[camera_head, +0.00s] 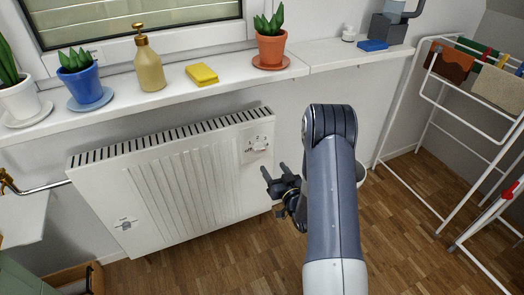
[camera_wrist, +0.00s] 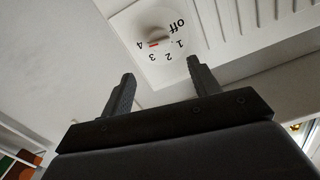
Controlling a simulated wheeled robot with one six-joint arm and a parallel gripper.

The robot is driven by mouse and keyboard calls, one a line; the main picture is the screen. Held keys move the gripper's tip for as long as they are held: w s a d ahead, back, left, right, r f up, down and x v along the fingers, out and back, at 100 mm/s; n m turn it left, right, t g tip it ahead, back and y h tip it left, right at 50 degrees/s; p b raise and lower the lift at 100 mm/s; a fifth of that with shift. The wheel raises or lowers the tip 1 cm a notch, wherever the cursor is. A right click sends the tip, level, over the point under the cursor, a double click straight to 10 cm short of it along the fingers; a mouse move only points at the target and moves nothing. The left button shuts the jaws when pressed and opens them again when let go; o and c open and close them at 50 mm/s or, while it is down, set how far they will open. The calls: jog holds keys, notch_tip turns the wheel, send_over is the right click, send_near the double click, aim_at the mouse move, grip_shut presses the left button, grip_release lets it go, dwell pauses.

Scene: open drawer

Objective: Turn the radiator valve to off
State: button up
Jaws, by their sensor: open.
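The radiator valve is a white dial plate with a small knob (camera_wrist: 158,40), marked off, 1, 2, 3 and 4 in the wrist view. A red mark on the knob points toward the 4 side. In the head view the valve plate (camera_head: 257,145) is at the radiator's upper right. My gripper (camera_head: 275,171) is open and empty, in front of and below the plate. In the wrist view my gripper's two fingers (camera_wrist: 160,70) are spread wide, with the dial beyond their tips and no visible contact.
The white radiator (camera_head: 150,190) hangs under a windowsill (camera_head: 225,80) holding potted plants, a soap bottle (camera_head: 149,65) and a yellow sponge (camera_head: 201,75). A drying rack (camera_head: 440,225) stands at the right. A second fitting (camera_head: 126,225) sits at the radiator's lower left.

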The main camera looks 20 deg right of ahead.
aim_at(261, 150)
jog(key=w, duration=0.3)
jog(key=w+a, duration=0.1)
jog(key=w, duration=0.3)
jog(key=w+a, duration=0.1)
jog(key=w, duration=0.2)
jog(key=shift+w+b, duration=0.3)
jog(key=shift+b, duration=0.1)
jog(key=shift+c, duration=0.6)
jog(key=c, duration=0.9)
jog(key=shift+f+b, duration=0.1)
jog(key=shift+b, duration=0.2)
